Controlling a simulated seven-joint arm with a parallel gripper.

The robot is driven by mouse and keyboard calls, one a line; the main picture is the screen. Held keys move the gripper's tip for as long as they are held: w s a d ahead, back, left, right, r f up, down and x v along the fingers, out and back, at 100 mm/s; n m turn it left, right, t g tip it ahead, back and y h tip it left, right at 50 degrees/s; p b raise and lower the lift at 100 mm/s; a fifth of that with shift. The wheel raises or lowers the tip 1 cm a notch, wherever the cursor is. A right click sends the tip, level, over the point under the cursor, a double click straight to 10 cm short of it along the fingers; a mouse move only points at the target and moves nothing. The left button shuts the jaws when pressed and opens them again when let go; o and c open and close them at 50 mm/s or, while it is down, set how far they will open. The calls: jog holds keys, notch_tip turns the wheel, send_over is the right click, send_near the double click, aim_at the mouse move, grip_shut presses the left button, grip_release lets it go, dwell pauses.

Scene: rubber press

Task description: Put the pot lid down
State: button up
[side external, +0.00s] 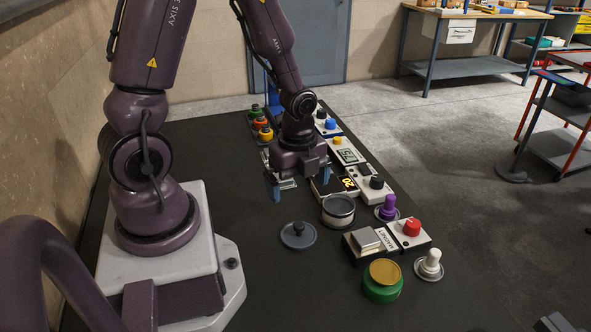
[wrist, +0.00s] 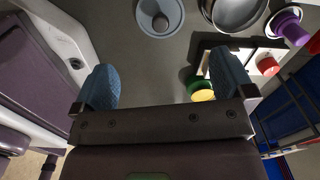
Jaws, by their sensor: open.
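The pot lid (side external: 298,236), a blue-grey disc with a dark knob on top, lies flat on the dark table, knob up. It also shows at the top of the wrist view (wrist: 174,25). The pot (side external: 338,212), a metal cylinder, stands uncovered to the right of the lid, and is partly cut off in the wrist view (wrist: 240,14). My gripper (side external: 299,186) is above the table, behind the lid in the side view and apart from it. Its two blue fingers are spread wide with nothing between them in the wrist view (wrist: 165,78).
A green button with a yellow top (side external: 383,280), a label box with a metal block (side external: 368,242), a red knob (side external: 411,226), a purple knob (side external: 389,207) and a white knob (side external: 430,262) stand to the right. Button boxes line the back. The front middle of the table is clear.

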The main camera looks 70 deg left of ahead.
jog(key=s+d+r+n+t, duration=0.2)
jog(key=r+n, duration=0.5)
jog(key=r, duration=0.4)
jog(key=s+d+r+n+t, duration=0.3)
jog(key=d+r+n, duration=0.2)
jog(key=r+n, duration=0.3)
notch_tip(320, 180, up, 4)
jog(key=shift+s+f+n+t, duration=0.15)
jog(key=shift+n+t, duration=0.15)
dwell(0.7)
